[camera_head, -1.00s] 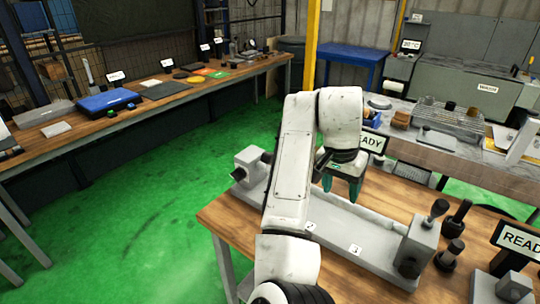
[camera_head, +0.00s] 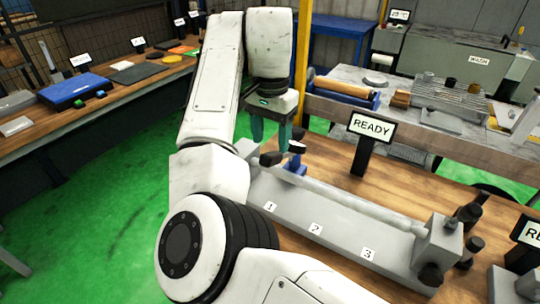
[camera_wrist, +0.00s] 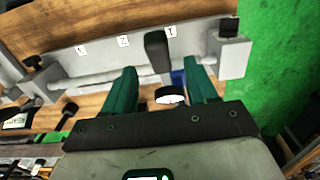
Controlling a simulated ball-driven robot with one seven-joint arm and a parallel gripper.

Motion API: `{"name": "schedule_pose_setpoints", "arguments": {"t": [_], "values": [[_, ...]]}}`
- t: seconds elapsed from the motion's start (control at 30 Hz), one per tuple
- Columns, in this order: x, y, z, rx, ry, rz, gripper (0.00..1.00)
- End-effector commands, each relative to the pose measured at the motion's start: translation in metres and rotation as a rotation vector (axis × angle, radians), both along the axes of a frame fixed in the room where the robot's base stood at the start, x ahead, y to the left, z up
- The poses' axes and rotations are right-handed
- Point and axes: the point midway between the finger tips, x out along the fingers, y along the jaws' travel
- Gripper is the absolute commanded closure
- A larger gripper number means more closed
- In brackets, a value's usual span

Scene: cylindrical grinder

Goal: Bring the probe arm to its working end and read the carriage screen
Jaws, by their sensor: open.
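A grey grinder bed (camera_head: 330,222) marked 1, 2 and 3 lies along the wooden table, with a grey end block (camera_head: 437,250) at its right end. A blue carriage piece (camera_head: 295,167) is near its left end, below a small dark-rimmed part with a white face; no text is readable on it. In the wrist view a dark lever, seemingly the probe arm (camera_wrist: 157,50), shows between the spread fingers, with the white-faced part (camera_wrist: 170,96) nearer. My gripper (camera_head: 270,148) is open, its green fingers above the left end of the bed. I cannot tell whether they touch the lever.
A screen reading READY (camera_head: 371,128) stands on a black post behind the bed. A second screen (camera_head: 529,233) is cut off at the right edge. Black knobbed pieces (camera_head: 470,246) stand by the right end block. The green floor at left is clear.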

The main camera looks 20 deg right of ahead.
Motion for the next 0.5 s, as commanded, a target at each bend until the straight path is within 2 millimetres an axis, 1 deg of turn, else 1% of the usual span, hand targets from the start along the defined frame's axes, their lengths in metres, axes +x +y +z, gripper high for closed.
{"name": "schedule_pose_setpoints", "arguments": {"t": [0.03, 0.2, 0.33, 0.5], "values": [[-0.001, -0.001, -0.012, -0.003, 0.003, -0.001, 0.43], [-0.001, 0.000, -0.037, -0.001, 0.001, -0.001, 0.43], [0.000, 0.000, -0.051, 0.001, 0.001, 0.000, 0.43], [0.000, 0.000, -0.059, 0.001, 0.000, 0.000, 0.43]]}}
